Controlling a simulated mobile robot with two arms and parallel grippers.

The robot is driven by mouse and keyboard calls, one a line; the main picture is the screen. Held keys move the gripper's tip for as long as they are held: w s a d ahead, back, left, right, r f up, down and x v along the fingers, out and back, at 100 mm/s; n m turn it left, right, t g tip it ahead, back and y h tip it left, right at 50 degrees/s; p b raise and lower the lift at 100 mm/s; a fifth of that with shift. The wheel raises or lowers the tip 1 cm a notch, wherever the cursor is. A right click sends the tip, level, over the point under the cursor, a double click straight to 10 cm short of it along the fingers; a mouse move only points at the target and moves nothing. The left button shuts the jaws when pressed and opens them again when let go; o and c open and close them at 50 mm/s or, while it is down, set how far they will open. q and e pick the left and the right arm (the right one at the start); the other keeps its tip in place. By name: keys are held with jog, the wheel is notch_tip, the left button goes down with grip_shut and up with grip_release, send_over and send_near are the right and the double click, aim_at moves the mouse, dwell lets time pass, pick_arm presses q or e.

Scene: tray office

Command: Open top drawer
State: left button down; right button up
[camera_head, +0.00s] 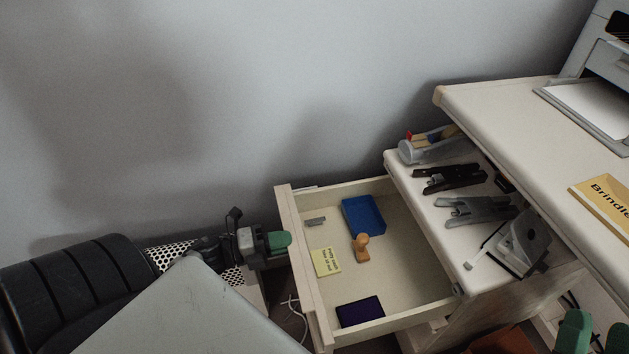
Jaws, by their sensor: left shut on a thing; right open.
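The top drawer (411,233) of the white cabinet is pulled out, and its inside shows. My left gripper (279,241), with green fingertips, is at the outer face of the drawer front (305,262). It is shut at the drawer's handle, which the fingers hide. My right gripper (596,335) is at the bottom right corner, with two green fingertips apart and nothing seen between them; the picture edge cuts it off.
In the drawer are a blue tray (363,215), a wooden stamp (361,247), a yellow note (326,262), a dark purple pad (360,311) and a small grey item (315,221).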

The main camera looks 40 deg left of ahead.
pick_arm(q)
jog(key=v, duration=0.7)
jog(key=shift+p, duration=0.45)
pick_arm(e)
jog(key=f+g, duration=0.1)
jog(key=w+f+g+h, duration=0.1)
jog(key=f, duration=0.1)
jog(key=shift+w+d+g, duration=0.15)
jog(key=shift+g, duration=0.25)
pick_arm(q)
jog(key=c, duration=1.2)
grip_release()
jog(key=shift+c, duration=0.2)
jog(key=shift+s+a, duration=0.1)
jog(key=p+v, duration=0.1)
jog(key=v, duration=0.9)
jog(key=shift+s+a, duration=0.2)
jog(key=shift+s, duration=0.05)
pick_arm(e)
jog(key=f+g, duration=0.2)
jog(key=f+g+h, duration=0.1)
jog(key=shift+d+f, duration=0.3)
jog(key=shift+f, duration=0.1)
